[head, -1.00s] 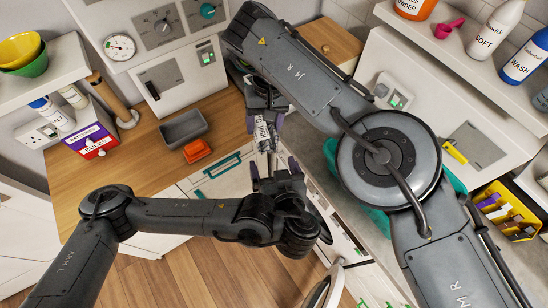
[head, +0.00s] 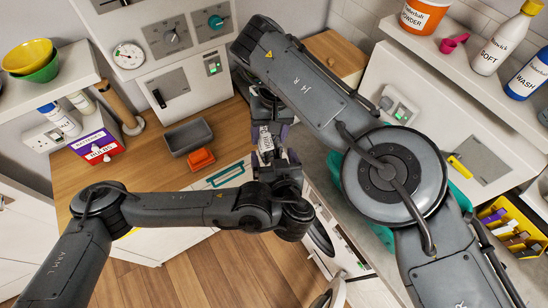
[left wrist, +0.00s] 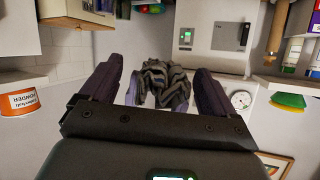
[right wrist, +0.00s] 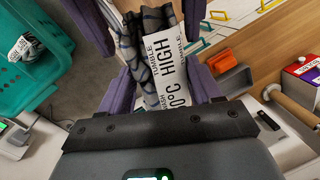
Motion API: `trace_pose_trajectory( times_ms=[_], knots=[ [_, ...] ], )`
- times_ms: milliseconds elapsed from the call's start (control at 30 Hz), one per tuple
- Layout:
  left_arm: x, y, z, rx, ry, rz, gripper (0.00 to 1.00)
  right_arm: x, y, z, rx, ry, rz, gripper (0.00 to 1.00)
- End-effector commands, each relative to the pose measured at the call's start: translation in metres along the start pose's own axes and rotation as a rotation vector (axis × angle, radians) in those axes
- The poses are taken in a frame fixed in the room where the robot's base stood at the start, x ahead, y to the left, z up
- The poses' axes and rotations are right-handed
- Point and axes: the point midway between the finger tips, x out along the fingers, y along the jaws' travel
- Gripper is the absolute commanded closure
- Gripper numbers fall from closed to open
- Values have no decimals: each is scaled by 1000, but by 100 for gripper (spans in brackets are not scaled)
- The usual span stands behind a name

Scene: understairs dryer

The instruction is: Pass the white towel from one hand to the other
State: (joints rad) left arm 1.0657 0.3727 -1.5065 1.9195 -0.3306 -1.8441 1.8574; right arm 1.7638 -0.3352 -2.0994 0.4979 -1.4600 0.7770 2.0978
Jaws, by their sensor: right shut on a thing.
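A rolled grey cloth with dark stripes and a large white printed label (right wrist: 178,65) is between my grippers; no plain white towel shows, and this is the only cloth held. My right gripper (head: 269,132) is shut on it, with its purple fingers on either side in the right wrist view. My left gripper (head: 274,160) is right in front of the right one in the head view. In the left wrist view the left fingers stand wide apart, with the dark striped roll (left wrist: 163,85) between their tips. A gap shows beside the roll, so the left gripper looks open.
White control panels (head: 180,50) rise behind. Bottles and a tub line the right shelf.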

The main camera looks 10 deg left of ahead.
Motion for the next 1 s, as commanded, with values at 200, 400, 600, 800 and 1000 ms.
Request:
trace_pose_trajectory(
  times_ms=[200,400,600,800,1000],
  knots=[
    [0,0,0,0,0,0,45,0,0,0,0,0,-1,69],
    [-1,1,0,0,-1,4,70,0,-2,0,-2,-1,-3,32],
    [-1,1,0,0,0,4,71,0,-1,0,-2,0,-2,6],
    [-1,0,0,0,0,1,71,0,0,0,-1,0,-1,6],
    [0,0,0,0,0,0,71,-6,0,0,-1,1,0,6]
  ],
)
